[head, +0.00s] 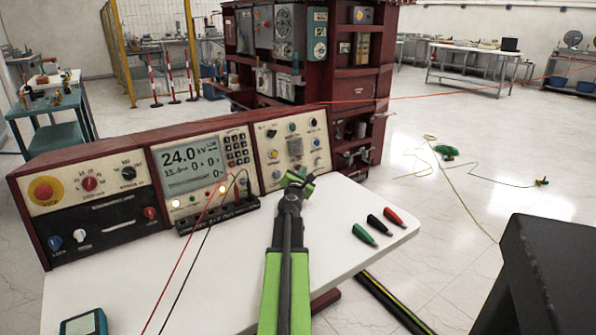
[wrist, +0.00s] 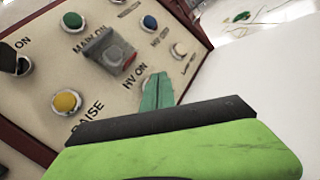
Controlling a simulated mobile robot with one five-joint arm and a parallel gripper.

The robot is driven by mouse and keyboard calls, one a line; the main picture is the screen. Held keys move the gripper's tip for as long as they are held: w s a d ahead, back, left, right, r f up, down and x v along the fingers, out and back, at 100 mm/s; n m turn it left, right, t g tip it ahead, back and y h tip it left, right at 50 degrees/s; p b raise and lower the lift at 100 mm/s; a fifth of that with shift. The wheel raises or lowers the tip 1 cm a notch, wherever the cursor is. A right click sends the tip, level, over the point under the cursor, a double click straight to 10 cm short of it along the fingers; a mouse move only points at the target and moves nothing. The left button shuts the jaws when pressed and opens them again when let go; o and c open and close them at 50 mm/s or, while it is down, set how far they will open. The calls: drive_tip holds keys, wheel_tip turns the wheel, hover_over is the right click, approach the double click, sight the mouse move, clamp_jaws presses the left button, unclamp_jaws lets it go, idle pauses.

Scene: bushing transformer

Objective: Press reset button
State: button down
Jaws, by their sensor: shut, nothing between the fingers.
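No label reading "reset" is legible. The right control panel (head: 262,178) bears several buttons. The wrist view shows a green button (wrist: 72,20), a blue button (wrist: 149,21), a yellow button (wrist: 66,101), a small pale button (wrist: 178,50) and a clear-grey cover (wrist: 110,50) with some red under it. Readable labels include HV ON and RAISE. My gripper (head: 298,182) is shut and empty, just in front of the panel's lower part. Its green tip (wrist: 157,92) shows below the HV ON label and hides part of the panel. I cannot tell whether it touches.
A display panel (head: 188,162) and a red stop button (head: 43,190) are further left. Red and black leads run from a terminal strip (head: 228,212) across the white tabletop (head: 200,280). Green, black and red connectors (head: 378,223) lie right of my arm. A dark block (head: 550,270) stands at right.

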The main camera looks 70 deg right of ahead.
drive_tip(key=shift+w+d+f, duration=0.1)
drive_tip(key=shift+w+d, duration=0.15)
drive_tip(key=shift+w, duration=0.15)
idle(0.4)
idle(0.4)
drive_tip(key=shift+s+a+r, duration=0.2)
drive_tip(key=shift+s+a, duration=0.3)
drive_tip(key=shift+s, duration=0.2)
drive_tip(key=shift+s+a+r+p, duration=0.25)
drive_tip(key=shift+s+a, duration=0.2)
drive_tip(key=shift+s, duration=0.25)
drive_tip(key=shift+s+a+r+p, duration=0.2)
drive_tip(key=shift+s+a, duration=0.25)
drive_tip(key=shift+s, duration=0.25)
drive_tip(key=shift+s+a+r+p, duration=0.25)
drive_tip(key=shift+s+a, duration=0.2)
drive_tip(key=shift+s, duration=0.25)
drive_tip(key=shift+f, duration=0.1)
